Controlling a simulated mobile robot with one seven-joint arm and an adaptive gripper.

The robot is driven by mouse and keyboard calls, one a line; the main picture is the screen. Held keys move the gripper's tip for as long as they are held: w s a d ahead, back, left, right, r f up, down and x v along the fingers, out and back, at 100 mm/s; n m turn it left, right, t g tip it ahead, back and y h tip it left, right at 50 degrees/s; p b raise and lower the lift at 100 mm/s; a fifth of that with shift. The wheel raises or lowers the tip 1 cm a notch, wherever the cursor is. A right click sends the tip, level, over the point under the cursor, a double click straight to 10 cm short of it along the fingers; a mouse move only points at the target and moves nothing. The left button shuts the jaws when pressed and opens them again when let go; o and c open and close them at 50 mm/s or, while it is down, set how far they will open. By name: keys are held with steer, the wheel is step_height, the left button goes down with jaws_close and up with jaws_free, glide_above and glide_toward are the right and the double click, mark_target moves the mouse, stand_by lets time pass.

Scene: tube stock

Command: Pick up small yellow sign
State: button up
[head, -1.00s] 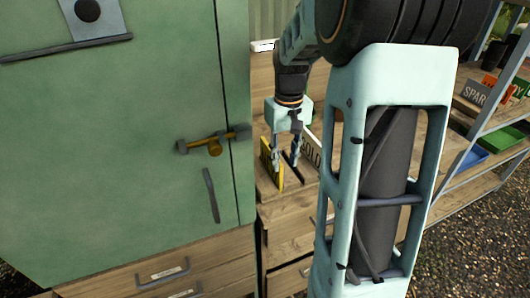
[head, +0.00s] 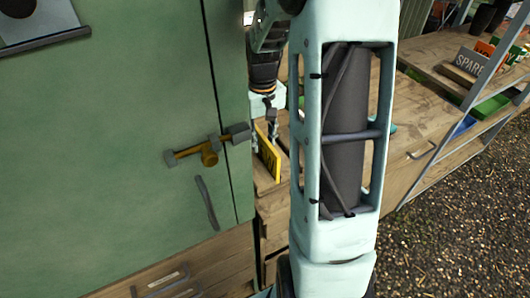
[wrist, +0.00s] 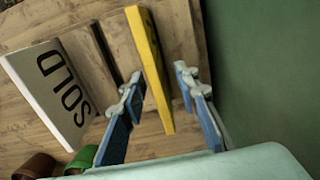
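The small yellow sign (head: 267,157) stands on edge on the wooden top beside the green cabinet. In the wrist view the yellow sign (wrist: 151,68) rises between the two fingers of my gripper (wrist: 160,85). The fingers are apart, with a gap visible on each side of the sign, the left one looking narrower. In the head view my gripper (head: 268,128) is at the sign's upper part, and my arm hides some of the area to its right.
A white SOLD sign (wrist: 55,92) lies left of the gripper in the wrist view, with brown and green round items below it. The green cabinet (head: 120,140) stands close on the other side.

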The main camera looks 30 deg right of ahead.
mark_target(265, 153)
steer(key=f, duration=0.3)
steer(key=shift+s+d+f+p, duration=0.15)
steer(key=shift+s+f+p, duration=0.15)
steer(key=shift+s+f, duration=0.1)
steer(key=shift+f, duration=0.6)
steer(key=shift+c, duration=0.4)
steer(key=shift+w, duration=0.1)
jaws_close()
